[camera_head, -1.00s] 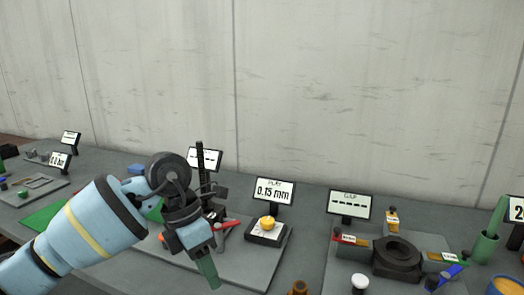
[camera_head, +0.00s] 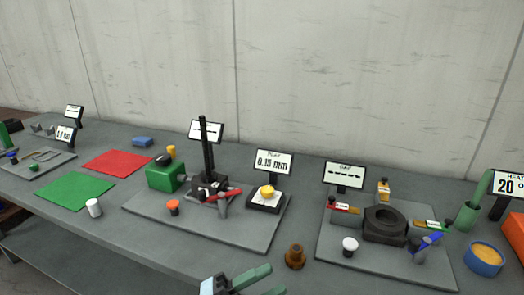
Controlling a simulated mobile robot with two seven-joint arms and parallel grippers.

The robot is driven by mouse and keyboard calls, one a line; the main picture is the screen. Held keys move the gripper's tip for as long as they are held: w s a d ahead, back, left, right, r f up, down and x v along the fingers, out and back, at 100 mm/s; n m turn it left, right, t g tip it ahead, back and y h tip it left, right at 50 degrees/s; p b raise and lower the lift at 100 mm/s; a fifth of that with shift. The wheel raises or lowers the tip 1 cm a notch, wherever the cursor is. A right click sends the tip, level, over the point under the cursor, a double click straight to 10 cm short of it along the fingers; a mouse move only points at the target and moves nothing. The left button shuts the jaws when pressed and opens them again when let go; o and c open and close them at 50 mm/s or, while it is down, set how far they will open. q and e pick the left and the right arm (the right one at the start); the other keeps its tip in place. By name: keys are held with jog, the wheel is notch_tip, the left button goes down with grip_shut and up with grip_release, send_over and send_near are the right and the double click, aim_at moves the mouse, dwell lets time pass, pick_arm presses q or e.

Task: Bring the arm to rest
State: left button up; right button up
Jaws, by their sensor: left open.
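My left gripper (camera_head: 274,280) shows at the bottom edge of the head view, in front of the bench. Its two green fingers are apart, with nothing seen between them. The rest of its arm is below the picture. It is in front of the grey plate (camera_head: 225,232) that carries a black upright post (camera_head: 207,145), a red-handled lever (camera_head: 222,194) and a green block (camera_head: 164,177). A brown threaded part (camera_head: 295,256) stands on the bench just right of and beyond the fingers. My right gripper is not in view.
A second plate (camera_head: 335,262) at right holds a black ring-shaped fixture (camera_head: 385,224) and a white knob (camera_head: 349,246). A blue bowl (camera_head: 484,260) and a green cup (camera_head: 467,217) stand further right. Green (camera_head: 75,191) and red (camera_head: 117,162) mats lie at left.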

pick_arm(q)
jog(key=s+a+f+n+t+y+p, duration=0.1)
jog(key=s+a+f+n+t+y, duration=0.2)
jog(key=a+f+n+t+y, duration=0.45)
jog(key=s+a+f+n+t+y+p, duration=0.15)
jog(key=a+f+n+y, duration=0.35)
jog(key=f+n+y, duration=0.65)
jog(key=s+a+f+n+g, duration=0.2)
jog(key=s+f+n, duration=0.1)
jog(key=s, duration=0.3)
jog(key=s+a+f+n+g, duration=0.2)
jog(key=s+a+f, duration=0.1)
jog(key=s, duration=0.4)
jog(key=s+a+f+n+g+y, duration=0.1)
jog(key=s+a+f+n+g, duration=0.2)
jog(key=s, duration=0.4)
jog(key=shift+a+f+n, duration=0.15)
jog(key=shift+f+n, duration=0.15)
jog(key=shift+f, duration=0.45)
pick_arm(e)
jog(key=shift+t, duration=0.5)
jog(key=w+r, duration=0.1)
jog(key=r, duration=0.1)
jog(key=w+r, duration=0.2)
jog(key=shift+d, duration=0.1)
pick_arm(q)
jog(key=shift+s, duration=0.1)
